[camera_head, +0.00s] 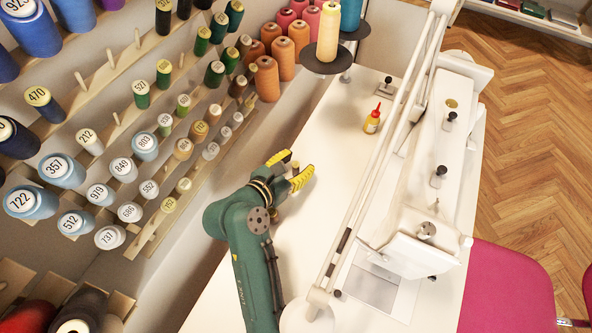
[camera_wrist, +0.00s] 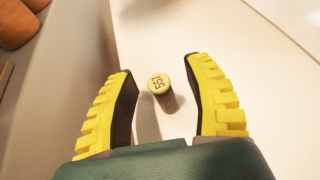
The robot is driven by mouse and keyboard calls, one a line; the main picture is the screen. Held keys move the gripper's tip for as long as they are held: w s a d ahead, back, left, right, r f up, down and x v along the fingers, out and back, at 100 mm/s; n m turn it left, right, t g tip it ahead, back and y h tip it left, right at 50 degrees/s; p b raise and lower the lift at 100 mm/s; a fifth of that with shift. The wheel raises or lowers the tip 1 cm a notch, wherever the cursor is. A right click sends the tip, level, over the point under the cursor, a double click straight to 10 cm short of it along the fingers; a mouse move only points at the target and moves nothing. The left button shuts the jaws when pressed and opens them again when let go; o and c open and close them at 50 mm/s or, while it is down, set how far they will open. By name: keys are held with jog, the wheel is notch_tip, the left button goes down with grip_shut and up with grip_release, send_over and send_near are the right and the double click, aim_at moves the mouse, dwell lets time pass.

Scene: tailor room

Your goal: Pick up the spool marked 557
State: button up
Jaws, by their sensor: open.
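A small spool (camera_wrist: 159,84) with a round pale yellow label stands on the white table in the wrist view. Its label starts with 55, and the last digit is small and turned, so I cannot read it surely. My gripper (camera_wrist: 160,66) is open, with one yellow-backed finger on each side of the spool. Neither finger visibly touches it. In the head view my gripper (camera_head: 291,171) is over the white table, left of the sewing machine. A small brownish part of the spool (camera_head: 295,164) shows between the fingers; the rest is hidden.
A wall rack at left holds several numbered spools, such as 722 (camera_head: 32,202) and 737 (camera_head: 110,237). Orange spools (camera_head: 267,80) stand by the table's back. A sewing machine (camera_head: 430,190) and a yellow bottle (camera_head: 372,122) are at right. The table between is clear.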

jog(key=shift+s, duration=0.1)
jog(key=c, duration=0.9)
jog(key=shift+o, duration=0.2)
jog(key=shift+r, duration=0.15)
